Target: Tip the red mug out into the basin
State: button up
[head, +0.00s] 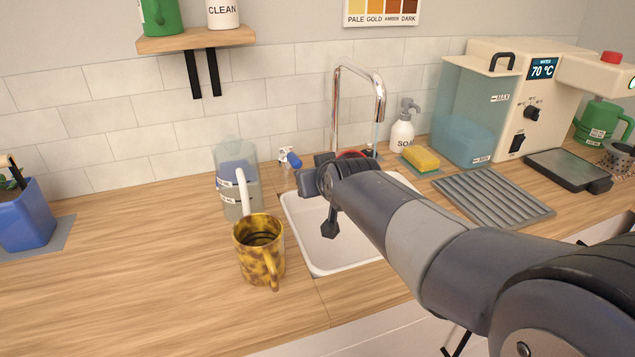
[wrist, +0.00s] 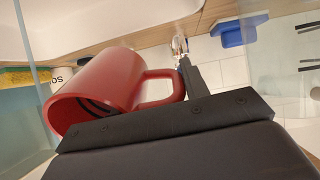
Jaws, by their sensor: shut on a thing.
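The red mug (wrist: 115,85) is in my gripper (wrist: 185,95). In the wrist view it lies tilted on its side, its mouth toward the lower left and its handle beside the finger. Dark bands show inside it; I cannot tell whether liquid is in it. In the head view only a red sliver of the mug (head: 353,154) shows behind my arm. The white basin (head: 300,235) is set in the counter below my gripper, partly hidden by the arm. It also shows along the top of the wrist view (wrist: 110,18).
A chrome tap (head: 336,105) stands behind the basin, with a bluish stream at its spout. A yellow-brown mug (head: 258,255) and a clear jug (head: 228,165) stand left of the basin. Soap (head: 402,135), a sponge (head: 420,158) and a water tank (head: 465,115) stand right.

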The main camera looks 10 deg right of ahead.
jog(key=shift+s+f+t+b, duration=0.15)
jog(key=shift+t+b, duration=0.45)
jog(key=shift+b, duration=1.5)
jog(key=shift+f+t+b, duration=0.25)
jog(key=shift+t+b, duration=0.35)
jog(key=shift+b, duration=1.5)
jog(key=t+b, duration=0.1)
jog(key=b, duration=0.5)
jog(key=f+t+b, duration=0.1)
jog(key=t+b, duration=0.1)
jog(key=b, duration=0.5)
jog(key=shift+s+d+y, duration=0.1)
jog(key=shift+s+y, duration=0.25)
jog(key=shift+y, duration=0.05)
jog(key=shift+s+b, duration=0.1)
jog(key=shift+b, duration=0.8)
jog(key=shift+r+t+b, duration=0.2)
jog(key=shift+t+b, duration=0.1)
jog(key=shift+b, duration=0.1)
jog(key=shift+s+t+b, duration=0.2)
jog(key=shift+t+b, duration=0.3)
jog(key=shift+b, duration=1.45)
jog(key=shift+d+r+p, duration=0.2)
jog(key=shift+r+p, duration=0.05)
jog(key=shift+p, duration=0.25)
jog(key=shift+d+p, duration=0.1)
jog(key=shift+p, duration=0.25)
jog(key=shift+s+a+t+p, duration=0.15)
jog(key=shift+a+t+p, duration=0.1)
jog(key=shift+t+p, duration=0.25)
